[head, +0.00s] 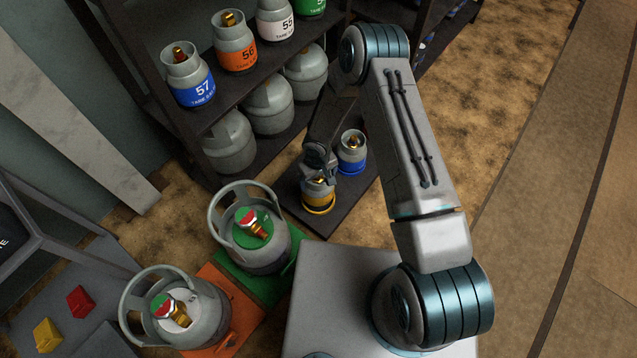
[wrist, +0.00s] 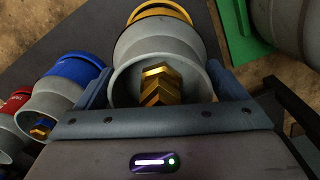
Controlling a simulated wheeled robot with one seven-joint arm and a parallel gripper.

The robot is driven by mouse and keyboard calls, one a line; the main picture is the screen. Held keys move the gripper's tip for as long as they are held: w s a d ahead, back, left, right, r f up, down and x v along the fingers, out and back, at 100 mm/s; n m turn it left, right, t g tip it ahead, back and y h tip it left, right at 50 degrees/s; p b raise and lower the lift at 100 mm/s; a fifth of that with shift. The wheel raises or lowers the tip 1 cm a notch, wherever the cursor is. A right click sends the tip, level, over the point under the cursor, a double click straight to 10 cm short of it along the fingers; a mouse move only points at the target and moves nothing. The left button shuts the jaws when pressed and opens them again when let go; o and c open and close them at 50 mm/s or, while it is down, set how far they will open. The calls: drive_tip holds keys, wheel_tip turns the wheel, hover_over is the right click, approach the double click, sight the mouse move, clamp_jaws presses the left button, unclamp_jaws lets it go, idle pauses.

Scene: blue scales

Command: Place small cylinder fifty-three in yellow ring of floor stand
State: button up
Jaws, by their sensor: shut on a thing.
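The small grey cylinder (head: 316,188) has a brass valve, and its number cannot be read. My gripper (head: 319,158) is shut on it from above. In the wrist view the cylinder (wrist: 160,58) is between the two fingers (wrist: 160,88), its open collar and valve facing the camera. The yellow ring (head: 319,207) of the dark floor stand (head: 348,203) shows around the cylinder's lower end, and as an arc beyond it in the wrist view (wrist: 165,9). The cylinder looks upright and lined up with the ring; whether its base rests on the stand is hidden.
A second small cylinder (head: 352,146) stands in a blue ring; a third, with red (wrist: 14,104), is beside it. Large cylinders stand on green (head: 277,283) and orange (head: 243,312) bases at lower left. A dark shelf (head: 214,102) holds numbered cylinders behind.

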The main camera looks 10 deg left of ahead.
drive_tip(key=shift+f+b, duration=0.65)
drive_tip(key=shift+f, duration=1.25)
drive_tip(key=o, duration=1.6)
